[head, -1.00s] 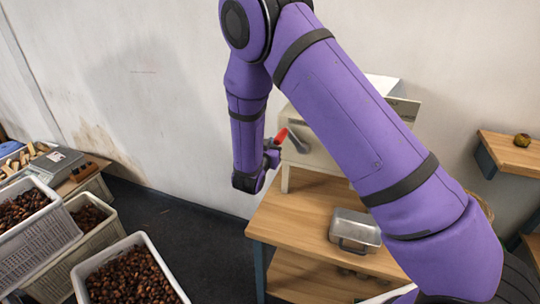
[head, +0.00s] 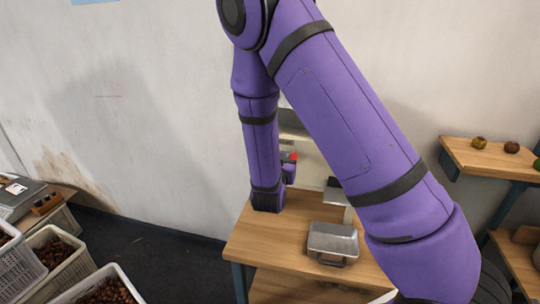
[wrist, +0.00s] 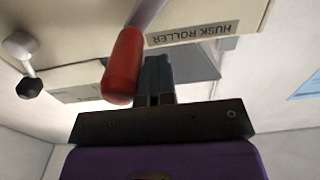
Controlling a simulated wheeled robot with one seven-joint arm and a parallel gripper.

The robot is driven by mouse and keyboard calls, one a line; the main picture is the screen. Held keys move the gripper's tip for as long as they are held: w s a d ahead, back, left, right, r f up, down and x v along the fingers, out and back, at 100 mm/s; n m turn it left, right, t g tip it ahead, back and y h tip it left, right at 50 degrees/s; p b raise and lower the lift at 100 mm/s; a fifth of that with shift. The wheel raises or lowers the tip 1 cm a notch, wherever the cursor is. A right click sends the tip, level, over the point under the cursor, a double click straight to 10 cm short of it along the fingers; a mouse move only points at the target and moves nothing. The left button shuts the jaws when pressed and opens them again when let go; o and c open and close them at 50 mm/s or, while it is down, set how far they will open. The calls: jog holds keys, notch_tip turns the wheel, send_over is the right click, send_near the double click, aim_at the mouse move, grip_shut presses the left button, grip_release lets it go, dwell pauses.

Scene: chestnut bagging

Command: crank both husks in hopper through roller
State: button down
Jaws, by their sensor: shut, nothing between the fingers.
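The husk roller is a cream box (head: 306,148) on the wooden table, partly hidden behind my arm in the head view. Its underside and upside-down HUSK ROLLER label (wrist: 192,33) show in the wrist view. The crank has a red grip (wrist: 122,68) on a grey metal arm; a bit of the red grip (head: 291,156) shows in the head view. My gripper (wrist: 158,72) is shut and empty, its dark fingers just right of the red grip in the wrist view. I cannot tell whether they touch. The hopper opening and the husks in it are hidden.
A metal pan (head: 333,241) sits on the wooden table (head: 262,241) in front of the roller. A shelf (head: 480,158) at right holds round brownish items. Crates of chestnuts (head: 58,262) stand at lower left. A black knob (wrist: 28,87) shows left in the wrist view.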

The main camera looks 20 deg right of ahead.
jog(key=s+d+f, duration=0.3)
jog(key=d+f, duration=0.1)
jog(key=f, duration=0.5)
jog(key=shift+s+d, duration=0.25)
jog(key=shift+d, duration=0.1)
jog(key=shift+a, duration=0.1)
